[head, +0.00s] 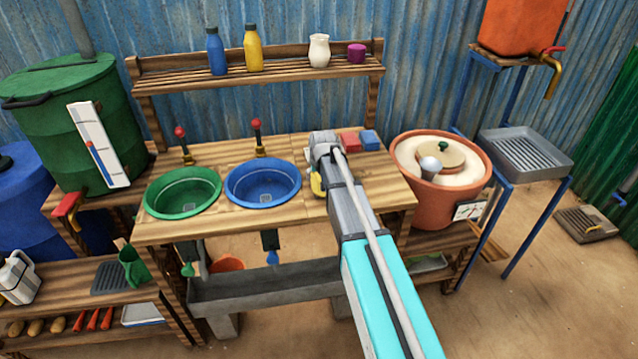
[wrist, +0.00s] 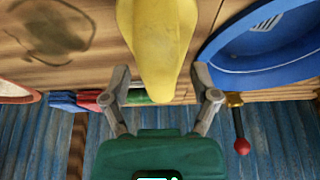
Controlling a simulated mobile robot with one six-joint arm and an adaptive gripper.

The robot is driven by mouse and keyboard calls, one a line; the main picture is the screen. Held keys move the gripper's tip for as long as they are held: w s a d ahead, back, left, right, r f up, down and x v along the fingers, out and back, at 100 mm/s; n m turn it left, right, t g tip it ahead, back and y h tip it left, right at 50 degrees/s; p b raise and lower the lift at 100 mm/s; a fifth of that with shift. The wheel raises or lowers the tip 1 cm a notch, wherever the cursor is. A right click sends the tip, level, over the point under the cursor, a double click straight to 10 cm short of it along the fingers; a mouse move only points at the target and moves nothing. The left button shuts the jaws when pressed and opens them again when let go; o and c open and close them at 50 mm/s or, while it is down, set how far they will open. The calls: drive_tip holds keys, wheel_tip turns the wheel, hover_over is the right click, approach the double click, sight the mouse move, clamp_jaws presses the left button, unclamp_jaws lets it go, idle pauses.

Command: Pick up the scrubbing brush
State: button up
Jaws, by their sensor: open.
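A yellow tapered thing (wrist: 160,40), which looks like the scrubbing brush, lies on the wooden counter. Its rounded, narrower end points toward my gripper; no bristles show, and the rest runs out of the frame. In the head view, only a small yellow part (head: 317,185) shows beside my gripper, right of the blue basin. My gripper (wrist: 159,97) is open, one finger to each side of the yellow thing's narrow end, with a gap on both sides. In the head view, my gripper (head: 324,150) is over the counter and my arm hides much of that area.
The blue basin (head: 262,183) is close on the left, with a red-knobbed tap (head: 258,135) behind it. A red block (head: 349,141) and a blue block (head: 370,140) lie behind my gripper. A terracotta pot (head: 445,195) stands to the right. The counter's right front is clear.

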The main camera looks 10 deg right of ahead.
idle(0.3)
clamp_jaws()
drive_tip(key=shift+r, duration=0.1)
idle(0.5)
wheel_tip(320, 180, up, 3)
drive_tip(key=p, duration=0.2)
drive_tip(key=shift+f+p, duration=0.2)
drive_tip(key=shift+p, duration=0.2)
drive_tip(key=s+r+p, duration=1)
drive_tip(key=s, duration=0.4)
drive_tip(key=shift+a+r, duration=0.1)
